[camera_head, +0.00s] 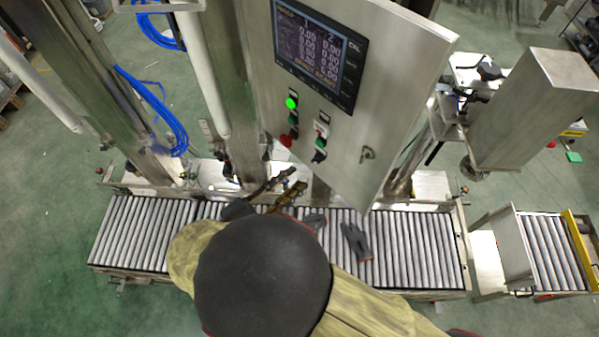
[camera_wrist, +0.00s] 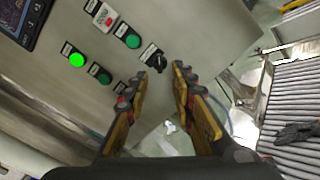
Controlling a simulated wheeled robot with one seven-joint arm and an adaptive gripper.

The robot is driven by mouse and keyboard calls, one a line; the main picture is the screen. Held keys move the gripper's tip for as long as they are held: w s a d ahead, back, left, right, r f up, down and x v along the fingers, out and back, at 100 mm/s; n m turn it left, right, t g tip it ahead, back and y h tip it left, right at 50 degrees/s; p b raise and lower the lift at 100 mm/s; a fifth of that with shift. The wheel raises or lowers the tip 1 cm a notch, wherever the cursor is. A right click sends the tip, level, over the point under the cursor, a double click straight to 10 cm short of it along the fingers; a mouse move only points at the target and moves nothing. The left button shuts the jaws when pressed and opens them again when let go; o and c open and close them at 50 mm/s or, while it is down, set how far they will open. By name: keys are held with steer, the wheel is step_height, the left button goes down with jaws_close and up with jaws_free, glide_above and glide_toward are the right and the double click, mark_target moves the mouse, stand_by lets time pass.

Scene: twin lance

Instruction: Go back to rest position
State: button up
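My gripper (camera_wrist: 160,72) shows in the wrist view with its two yellow fingers and dark tips spread apart. Nothing is between them. It faces the lower part of a grey control panel (camera_wrist: 190,30), near a black rotary knob (camera_wrist: 153,58) just beyond the fingertips; I cannot tell whether they touch. In the head view my gripper (camera_head: 294,180) is at the far edge of the roller conveyor, in front of and below the panel (camera_head: 400,70). My arm covers part of the conveyor.
The roller conveyor (camera_head: 420,250) runs across the head view. Dark gloves (camera_head: 357,241) lie on it. The panel has a screen (camera_head: 320,52) and a lit green button (camera_head: 292,103). Steel columns stand left, a metal box (camera_head: 540,105) right. Green floor (camera_head: 50,250) is clear at left.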

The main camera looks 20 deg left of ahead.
steer(key=shift+s+a, duration=0.1)
stand_by(0.5)
steer(key=s+d+f+m+g+b, duration=0.1)
steer(key=s+d+f+m+g, duration=0.2)
steer(key=d+g, duration=0.35)
steer(key=s+d+f+m+g, duration=0.2)
steer(key=s+d+f+g, duration=0.2)
steer(key=d+g, duration=0.25)
steer(key=w+d+r+m+t+y+b, duration=0.1)
steer(key=w+d+r+m+y+b, duration=0.1)
steer(key=d+r+m, duration=0.5)
steer(key=w+d+r+m+t+y+b, duration=0.1)
steer(key=d+r+m+y, duration=0.4)
steer(key=d, duration=1)
step_height(320, 180, up, 4)
steer(key=w+m+b, duration=0.1)
steer(key=m, duration=0.3)
steer(key=shift+d+f+m+y, duration=0.2)
steer(key=shift+m+y, duration=0.1)
steer(key=shift+m, duration=0.1)
steer(key=shift+a, duration=0.1)
